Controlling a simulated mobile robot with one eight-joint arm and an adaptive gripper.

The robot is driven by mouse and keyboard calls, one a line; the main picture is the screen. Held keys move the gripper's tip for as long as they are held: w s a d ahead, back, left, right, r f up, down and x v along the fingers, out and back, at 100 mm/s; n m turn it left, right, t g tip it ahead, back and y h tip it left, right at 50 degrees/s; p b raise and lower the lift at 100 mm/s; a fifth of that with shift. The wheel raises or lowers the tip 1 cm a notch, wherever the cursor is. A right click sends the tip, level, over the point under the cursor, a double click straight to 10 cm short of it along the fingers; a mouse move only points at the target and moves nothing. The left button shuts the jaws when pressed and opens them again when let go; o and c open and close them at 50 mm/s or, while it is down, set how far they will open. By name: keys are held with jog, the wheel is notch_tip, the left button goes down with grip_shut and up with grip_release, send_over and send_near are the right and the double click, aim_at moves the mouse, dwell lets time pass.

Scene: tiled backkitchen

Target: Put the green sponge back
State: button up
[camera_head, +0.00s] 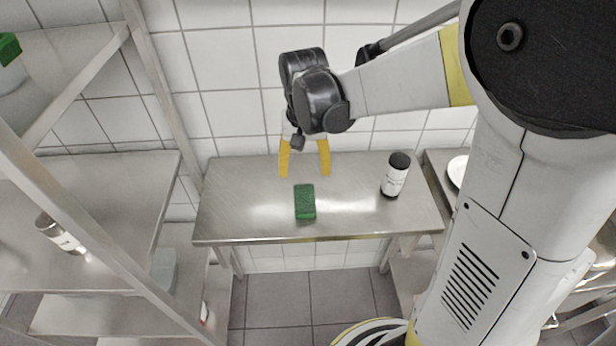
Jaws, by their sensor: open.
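The green sponge (305,202) lies on the steel table (245,205), a little left of the table's middle and close to its front edge. My gripper (304,172) hangs over the table with its two yellow fingers spread apart and pointing down. It is open and empty. The fingertips appear just behind and above the sponge in the picture, one to each side of it; the exact height gap cannot be told. Another green object (9,48) sits at the upper left on top of a pale container, partly cut off by the picture's edge.
A white bottle with a black cap (396,175) stands on the table's right part. A white plate (458,171) is on a surface at the right. The table's left part is clear.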

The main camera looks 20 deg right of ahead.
jog(key=s+r+n+t, duration=0.3)
jog(key=s+r+t, duration=0.4)
jog(key=s, duration=0.5)
jog(key=shift+s+r+n, duration=0.3)
jog(key=shift+s+r, duration=0.05)
jog(key=shift+r, duration=0.3)
